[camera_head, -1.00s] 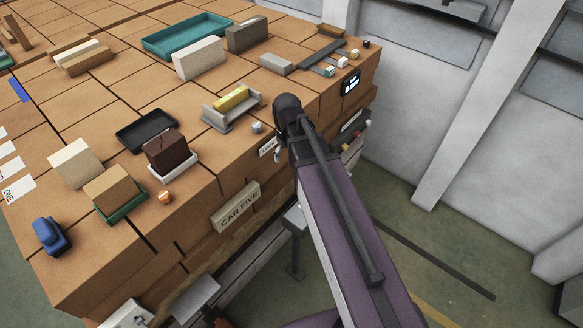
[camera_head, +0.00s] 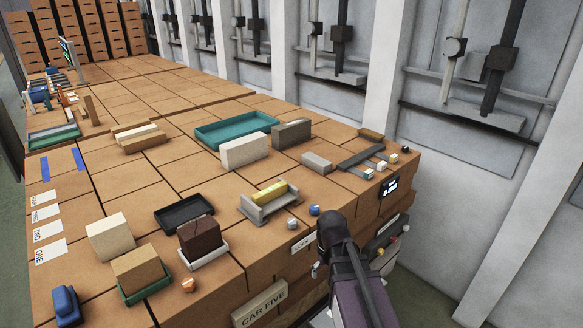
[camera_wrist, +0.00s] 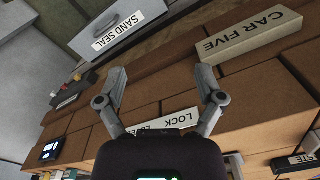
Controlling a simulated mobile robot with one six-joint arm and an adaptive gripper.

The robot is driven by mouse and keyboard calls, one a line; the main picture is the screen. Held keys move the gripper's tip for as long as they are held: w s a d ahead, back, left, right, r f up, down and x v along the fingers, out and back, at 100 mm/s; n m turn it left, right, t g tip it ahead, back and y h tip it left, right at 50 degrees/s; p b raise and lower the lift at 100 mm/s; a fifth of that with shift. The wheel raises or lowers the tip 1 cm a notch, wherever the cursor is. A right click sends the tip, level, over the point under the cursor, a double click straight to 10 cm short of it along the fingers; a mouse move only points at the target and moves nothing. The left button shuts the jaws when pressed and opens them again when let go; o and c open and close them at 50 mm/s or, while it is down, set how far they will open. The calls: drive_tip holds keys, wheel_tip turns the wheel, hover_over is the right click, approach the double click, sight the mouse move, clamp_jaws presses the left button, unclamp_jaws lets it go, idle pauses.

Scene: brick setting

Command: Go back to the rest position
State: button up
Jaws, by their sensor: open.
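My gripper (camera_wrist: 160,85) is open and empty in the wrist view, its two grey fingers spread apart. Between and beyond them are the brown block side of the table, a pale "LOCK" label (camera_wrist: 165,123), a "CAR FIVE" sign (camera_wrist: 248,32) and a grey "SAND SEAL" box (camera_wrist: 118,32). In the head view my purple and black arm is at the lower right, by the table's front side; the fingers are hidden there. No object is in the gripper.
The brown tabletop (camera_head: 95,180) holds a teal tray (camera_head: 236,131), a yellow block in a grey cradle (camera_head: 270,192), a dark brown block on a white tray (camera_head: 200,238), a black tray (camera_head: 184,212) and a blue object (camera_head: 66,305). Open floor lies right of the table.

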drive_tip(key=shift+m, duration=0.8)
drive_tip(key=s+f+b, duration=0.1)
drive_tip(key=s, duration=0.1)
drive_tip(key=s+d+f+b, duration=0.1)
drive_tip(key=s+f, duration=0.1)
idle(0.5)
